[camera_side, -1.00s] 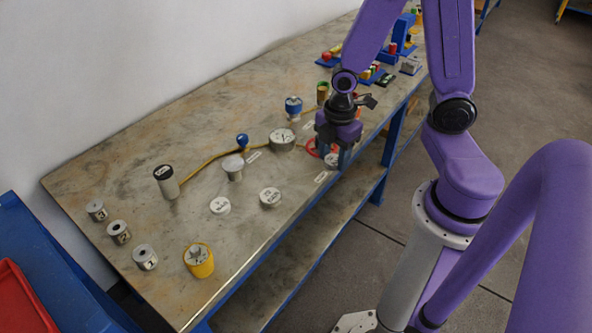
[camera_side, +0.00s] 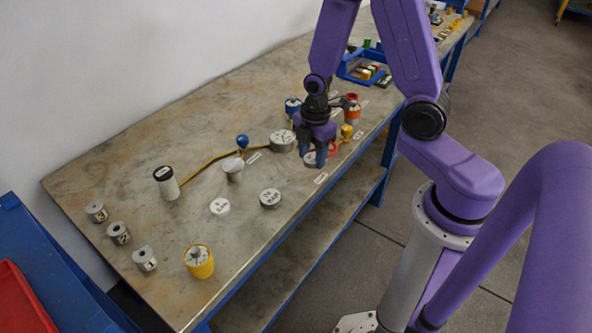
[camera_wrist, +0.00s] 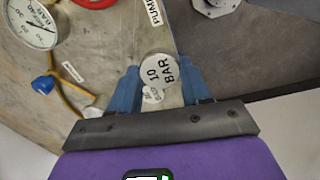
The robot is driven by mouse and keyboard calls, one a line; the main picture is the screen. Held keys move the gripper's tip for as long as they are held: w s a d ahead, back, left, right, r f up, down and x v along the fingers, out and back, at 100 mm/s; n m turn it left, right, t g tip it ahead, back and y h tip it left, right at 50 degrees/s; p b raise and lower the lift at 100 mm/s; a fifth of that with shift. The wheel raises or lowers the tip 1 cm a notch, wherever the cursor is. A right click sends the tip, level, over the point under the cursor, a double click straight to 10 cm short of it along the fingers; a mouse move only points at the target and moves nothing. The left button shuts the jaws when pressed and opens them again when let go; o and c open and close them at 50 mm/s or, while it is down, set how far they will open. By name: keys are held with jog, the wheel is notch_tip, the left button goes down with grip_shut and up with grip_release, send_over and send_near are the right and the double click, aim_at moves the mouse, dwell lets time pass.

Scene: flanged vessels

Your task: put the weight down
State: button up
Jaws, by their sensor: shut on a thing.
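The held weight is a pale round disc marked 10 BAR (camera_wrist: 160,70), between the two blue fingers of my gripper (camera_wrist: 160,88) in the wrist view. In the side view my gripper (camera_side: 316,154) points down near the bench's front edge, and the weight (camera_side: 311,158) shows partly behind its fingers. Its clearance above the bench is hard to tell. Another disc (camera_side: 270,198) and a white disc (camera_side: 220,206) lie on the bench to the left.
Bare bench lies between.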

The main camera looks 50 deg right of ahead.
send_over(296, 179)
notch_tip(296, 179, down, 6)
jog(key=shift+s+f, duration=0.1)
jog(key=shift+f, duration=1.45)
jog(key=shift+f, duration=0.15)
jog(key=o, duration=1.2)
notch_tip(296, 179, up, 11)
jog(key=s+a+r+m, duration=0.2)
jog(key=s+a+r, duration=0.6)
jog(key=s, duration=0.2)
jog(key=s+r, duration=0.2)
jog(key=s, duration=0.4)
jog(key=s+r+m, duration=0.1)
jog(key=s+r, duration=0.2)
jog(key=s, duration=0.4)
jog(key=shift+s+a+m, duration=0.15)
jog(key=shift+s+m, duration=0.1)
jog(key=shift+m, duration=0.05)
